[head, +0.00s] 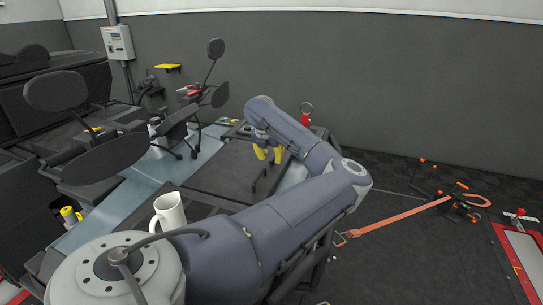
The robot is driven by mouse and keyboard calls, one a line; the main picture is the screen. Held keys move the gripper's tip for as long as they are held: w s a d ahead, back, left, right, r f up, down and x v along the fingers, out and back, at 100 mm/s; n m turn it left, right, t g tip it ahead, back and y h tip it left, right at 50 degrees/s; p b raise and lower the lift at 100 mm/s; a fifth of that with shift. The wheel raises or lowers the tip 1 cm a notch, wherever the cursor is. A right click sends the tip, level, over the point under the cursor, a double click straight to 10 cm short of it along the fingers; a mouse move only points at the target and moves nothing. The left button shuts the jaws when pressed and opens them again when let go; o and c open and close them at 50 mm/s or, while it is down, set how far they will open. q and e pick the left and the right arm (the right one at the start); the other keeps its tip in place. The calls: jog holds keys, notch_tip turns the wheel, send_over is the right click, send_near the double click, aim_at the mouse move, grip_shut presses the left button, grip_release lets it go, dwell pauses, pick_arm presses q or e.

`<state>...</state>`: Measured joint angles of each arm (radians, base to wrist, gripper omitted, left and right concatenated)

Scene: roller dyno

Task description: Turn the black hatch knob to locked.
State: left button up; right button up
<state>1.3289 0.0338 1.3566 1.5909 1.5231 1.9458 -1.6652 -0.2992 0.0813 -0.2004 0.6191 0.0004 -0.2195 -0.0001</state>
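I cannot make out the black hatch knob in the head view; it may be hidden or too small to tell. My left arm comes in from the lower left, bends at the right and reaches back over the dark platform (222,170). My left gripper (268,154) points down with two yellow fingertips spread apart, and nothing shows between them. Thin dark shapes lie just below the fingertips; I cannot tell what they are. My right gripper is not in view.
A white mug (169,211) stands near my arm's base. Black rounded panels on stalks (108,157) crowd the left. A red ringed item (306,117) stands behind my forearm. An orange strap (398,217) crosses the floor, with a red-framed panel (523,257) at right. A grey wall closes the back.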

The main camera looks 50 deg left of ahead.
pick_arm(q)
jog(key=v, duration=1)
jog(key=shift+r, duration=0.15)
jog(key=shift+s, duration=0.1)
jog(key=x, duration=1.2)
jog(key=shift+r, duration=0.15)
jog(key=shift+f, duration=0.3)
jog(key=shift+d+r+n+y, duration=0.2)
jog(key=shift+n+y, duration=0.1)
jog(key=shift+n, duration=0.6)
jog(key=n+g, duration=0.1)
jog(key=n, duration=0.2)
jog(key=n+g+y, duration=0.1)
jog(key=n, duration=0.2)
jog(key=shift+w+n+y, duration=0.25)
jog(key=shift+n+y, duration=0.05)
jog(key=shift+n, duration=0.1)
jog(key=n+g, duration=0.2)
jog(key=n, duration=0.2)
jog(key=shift+w+n, duration=0.1)
jog(key=shift+n, duration=0.3)
jog(key=shift+n+g, duration=0.9)
jog(key=shift+n, duration=1.2)
